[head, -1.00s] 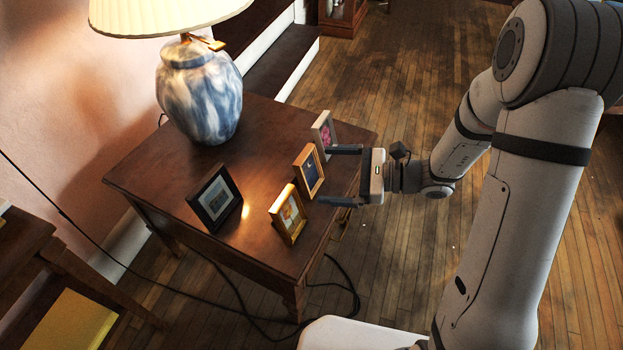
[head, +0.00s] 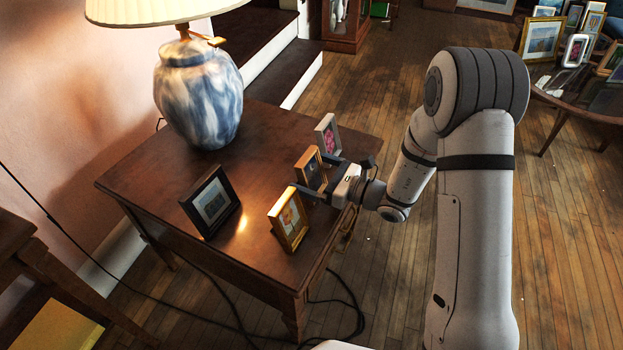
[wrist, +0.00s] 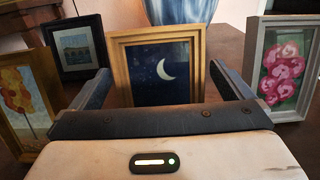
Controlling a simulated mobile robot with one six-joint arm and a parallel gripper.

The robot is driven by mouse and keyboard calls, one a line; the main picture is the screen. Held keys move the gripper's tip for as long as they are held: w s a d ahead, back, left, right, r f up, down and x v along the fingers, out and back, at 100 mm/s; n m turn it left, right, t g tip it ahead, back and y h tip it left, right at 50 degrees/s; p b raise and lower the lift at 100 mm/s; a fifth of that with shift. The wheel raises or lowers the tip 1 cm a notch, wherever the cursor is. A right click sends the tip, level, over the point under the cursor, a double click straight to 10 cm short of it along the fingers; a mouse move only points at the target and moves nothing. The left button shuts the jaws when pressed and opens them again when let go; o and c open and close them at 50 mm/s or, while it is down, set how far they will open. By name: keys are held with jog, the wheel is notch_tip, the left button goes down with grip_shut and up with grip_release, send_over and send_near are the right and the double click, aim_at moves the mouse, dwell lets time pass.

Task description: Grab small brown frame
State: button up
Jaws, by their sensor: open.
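The small brown frame (head: 309,168) holds a night picture with a crescent moon and stands upright on the dark wooden table (head: 262,128). In the wrist view the brown frame (wrist: 158,66) is straight ahead, near the middle. My gripper (head: 318,175) is open at the table's right side, its fingers pointing toward the frame. In the wrist view one finger of my gripper (wrist: 160,75) shows on each side of the frame, with gaps. The frame's lower edge is hidden behind my gripper's body there.
A gold frame with orange trees (head: 289,219) stands close on one side, a grey frame with pink flowers (head: 328,136) on the other. A black frame (head: 211,201) stands farther left. A blue-white lamp (head: 198,95) stands at the back. Cables lie on the floor.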

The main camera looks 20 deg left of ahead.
jog(key=shift+a, duration=0.15)
jog(key=c, duration=1.1)
